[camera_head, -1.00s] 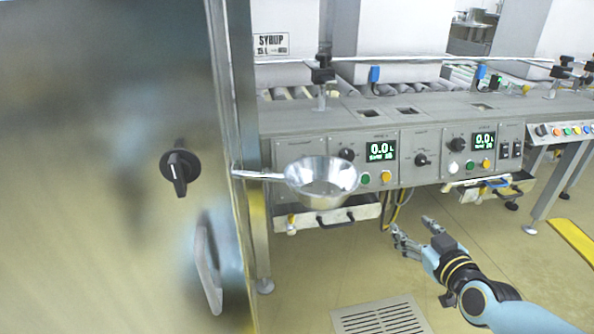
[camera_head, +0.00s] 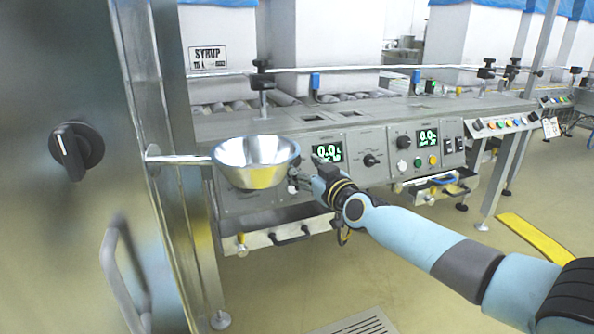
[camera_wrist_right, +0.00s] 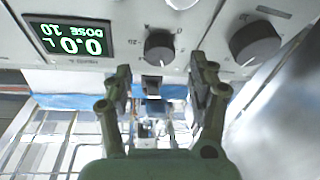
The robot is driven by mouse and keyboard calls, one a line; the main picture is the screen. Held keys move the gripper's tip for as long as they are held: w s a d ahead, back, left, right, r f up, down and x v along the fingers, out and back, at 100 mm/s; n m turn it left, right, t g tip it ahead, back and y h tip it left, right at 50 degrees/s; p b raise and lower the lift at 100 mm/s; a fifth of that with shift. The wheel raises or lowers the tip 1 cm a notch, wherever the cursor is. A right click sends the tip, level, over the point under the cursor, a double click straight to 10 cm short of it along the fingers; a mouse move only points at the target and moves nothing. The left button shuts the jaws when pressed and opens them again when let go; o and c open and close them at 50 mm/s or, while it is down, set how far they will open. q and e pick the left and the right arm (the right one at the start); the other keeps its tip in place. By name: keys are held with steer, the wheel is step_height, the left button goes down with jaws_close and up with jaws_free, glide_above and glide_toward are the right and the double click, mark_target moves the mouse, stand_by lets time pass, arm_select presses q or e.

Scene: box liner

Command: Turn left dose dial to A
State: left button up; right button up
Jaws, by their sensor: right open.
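The left filling panel has a lit display, partly hidden in the head view (camera_head: 327,152) and showing upside down in the wrist view (camera_wrist_right: 70,38). Beside the display, the wrist view shows a black dial (camera_wrist_right: 158,46) with a scale around it and a second black dial (camera_wrist_right: 254,42) farther right. I cannot read which mark either points to. My right gripper (camera_head: 298,178) is at this panel, right of the bowl. In the wrist view its fingers (camera_wrist_right: 162,78) are open and empty, near the first dial.
A steel bowl (camera_head: 255,178) on a handle stands close to my right gripper, before the panel. A large black knob (camera_head: 77,150) and a handle (camera_head: 108,270) are on the metal door at left.

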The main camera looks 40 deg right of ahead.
mark_target(298, 162)
steer(key=shift+w+d+f+b, duration=0.1)
steer(key=shift+w+b, duration=0.1)
steer(key=shift+w, duration=0.4)
steer(key=shift+w+d+f+b, duration=0.1)
steer(key=shift+w+b, duration=0.1)
steer(key=shift+w, duration=0.4)
steer(key=shift+w+r, duration=0.2)
steer(key=shift+w, duration=0.25)
arm_select(q)
steer(key=shift+w+d+r+t, duration=0.2)
steer(key=shift+w+r, duration=0.1)
steer(key=shift+r, duration=0.15)
steer(key=shift+w+d+r+t, duration=0.1)
steer(key=shift+w+d+r, duration=0.05)
steer(key=shift+w+r, duration=0.2)
steer(key=shift+s, duration=0.1)
arm_select(e)
steer(key=shift+c, duration=0.4)
steer(key=c, duration=1.1)
arm_select(q)
steer(key=shift+r, duration=0.1)
arm_select(e)
steer(key=shift+o, duration=0.2)
